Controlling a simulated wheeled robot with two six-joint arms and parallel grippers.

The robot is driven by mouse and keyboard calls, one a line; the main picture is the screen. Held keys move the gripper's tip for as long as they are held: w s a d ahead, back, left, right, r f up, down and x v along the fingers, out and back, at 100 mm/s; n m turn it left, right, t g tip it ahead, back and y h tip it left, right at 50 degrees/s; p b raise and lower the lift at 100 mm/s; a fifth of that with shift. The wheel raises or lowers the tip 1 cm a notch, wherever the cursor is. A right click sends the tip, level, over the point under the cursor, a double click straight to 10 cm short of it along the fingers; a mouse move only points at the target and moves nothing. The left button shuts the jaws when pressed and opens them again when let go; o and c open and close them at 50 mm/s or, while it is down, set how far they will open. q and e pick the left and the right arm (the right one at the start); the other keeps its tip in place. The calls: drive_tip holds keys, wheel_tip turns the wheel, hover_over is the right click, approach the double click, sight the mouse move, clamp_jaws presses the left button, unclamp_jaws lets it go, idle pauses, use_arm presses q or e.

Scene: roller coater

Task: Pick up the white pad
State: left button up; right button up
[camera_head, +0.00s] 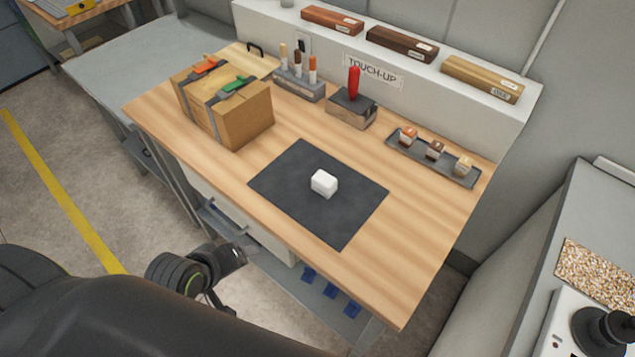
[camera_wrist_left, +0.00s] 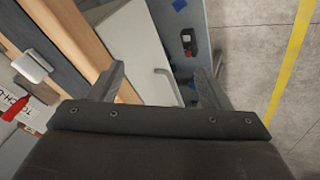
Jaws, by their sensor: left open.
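The white pad (camera_head: 323,183) is a small white block with rounded edges. It rests on a dark grey mat (camera_head: 287,183) on the wooden workbench. It also shows at the left edge of the left wrist view (camera_wrist_left: 32,66). My left gripper (camera_head: 240,256) is in front of the bench's near edge, apart from the pad. In the left wrist view its two fingers (camera_wrist_left: 160,85) are spread and empty, with the drawer front and floor behind them. My right gripper is not in view.
A strapped wooden box (camera_head: 235,115) stands on the bench's left. Behind the mat are a marker holder (camera_head: 300,84), a red-handled tool on a block (camera_head: 352,108) and a tray of small blocks (camera_head: 416,162). A raised ledge (camera_head: 400,72) runs along the back. The bench right of the mat is clear.

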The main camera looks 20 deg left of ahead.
sight(328, 179)
use_arm(q)
drive_tip(key=w+d+r+n+t+h, duration=0.1)
drive_tip(key=w+d+r+n+t, duration=0.1)
drive_tip(key=n, duration=0.4)
drive_tip(key=w+d+r+n+t+h, duration=0.1)
drive_tip(key=w+d+r+n+t, duration=0.1)
drive_tip(key=n, duration=0.5)
drive_tip(key=w+d+r+n+t+h, duration=0.1)
drive_tip(key=w+d+r+n, duration=0.1)
drive_tip(key=w+r+n, duration=0.2)
drive_tip(key=shift+w+d+n+t+h, duration=0.1)
drive_tip(key=shift+w+n+t+h, duration=0.15)
drive_tip(key=shift+n, duration=0.5)
drive_tip(key=shift+w+n+t+h, duration=0.15)
drive_tip(key=shift+w+n, duration=0.2)
drive_tip(key=shift+n, duration=0.4)
drive_tip(key=n, duration=0.1)
drive_tip(key=w+r+n, duration=0.1)
drive_tip(key=shift+d+n, duration=0.25)
drive_tip(key=shift+n, duration=0.05)
drive_tip(key=shift+t, duration=0.3)
drive_tip(key=x, duration=1.1)
drive_tip(key=shift+w+d+f+p, duration=0.1)
drive_tip(key=shift+w+d+p, duration=0.15)
drive_tip(key=shift+w+p, duration=0.1)
drive_tip(key=shift+p+x, duration=0.35)
drive_tip(key=shift+x, duration=2.35)
drive_tip(key=shift+s+d, duration=0.1)
drive_tip(key=shift+d, duration=0.1)
drive_tip(key=shift+c, duration=0.4)
